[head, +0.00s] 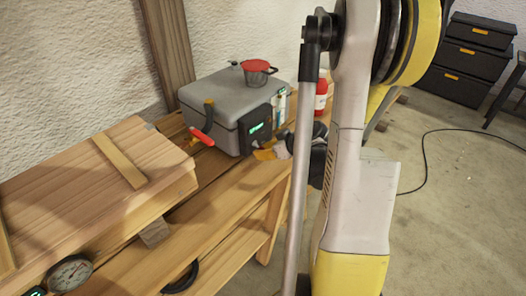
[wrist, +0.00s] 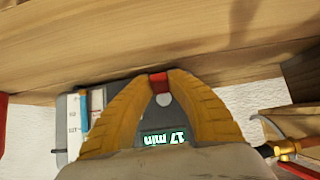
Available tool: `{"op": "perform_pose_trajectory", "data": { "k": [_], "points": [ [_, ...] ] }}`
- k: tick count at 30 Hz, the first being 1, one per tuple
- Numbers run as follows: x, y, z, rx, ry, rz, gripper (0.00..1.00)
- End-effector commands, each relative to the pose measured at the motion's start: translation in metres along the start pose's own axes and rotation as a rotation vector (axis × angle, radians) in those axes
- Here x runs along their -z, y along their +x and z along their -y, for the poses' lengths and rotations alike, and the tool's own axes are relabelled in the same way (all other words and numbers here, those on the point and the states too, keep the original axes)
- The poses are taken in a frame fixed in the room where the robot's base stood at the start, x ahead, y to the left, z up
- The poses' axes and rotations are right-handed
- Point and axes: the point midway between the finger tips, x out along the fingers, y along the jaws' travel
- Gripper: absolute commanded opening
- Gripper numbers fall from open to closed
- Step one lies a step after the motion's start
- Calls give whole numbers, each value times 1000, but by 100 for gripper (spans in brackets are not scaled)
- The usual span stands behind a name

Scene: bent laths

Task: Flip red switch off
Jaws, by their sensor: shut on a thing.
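The red switch (wrist: 159,82) shows in the wrist view as a small red piece between my fingertips, on the dark control panel of a grey box. My gripper (wrist: 160,77) has its two yellow fingers closed on it, one on each side. The panel's green display reads "17 min" (wrist: 165,137), upside down in this view. In the head view the grey box (head: 215,100) sits on the wooden bench, and my gripper (head: 266,153) is at its front panel. The switch is hidden there, and I cannot tell its position.
A red bottle (head: 320,98) is behind my arm. A cable lies on the floor at right.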

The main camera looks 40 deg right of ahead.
Motion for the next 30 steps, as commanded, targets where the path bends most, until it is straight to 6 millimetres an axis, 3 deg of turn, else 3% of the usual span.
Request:
{"op": "perform_pose_trajectory", "data": {
  "k": [5,6,8,20,30],
  "points": [
    [0,0,0,1,0,0,0],
    [0,0,0,1,0,0,29],
    [0,0,0,1,0,0,43],
    [0,-8,-1,-2,2,1,43],
    [0,-77,-1,-3,3,1,43]
  ]
}}
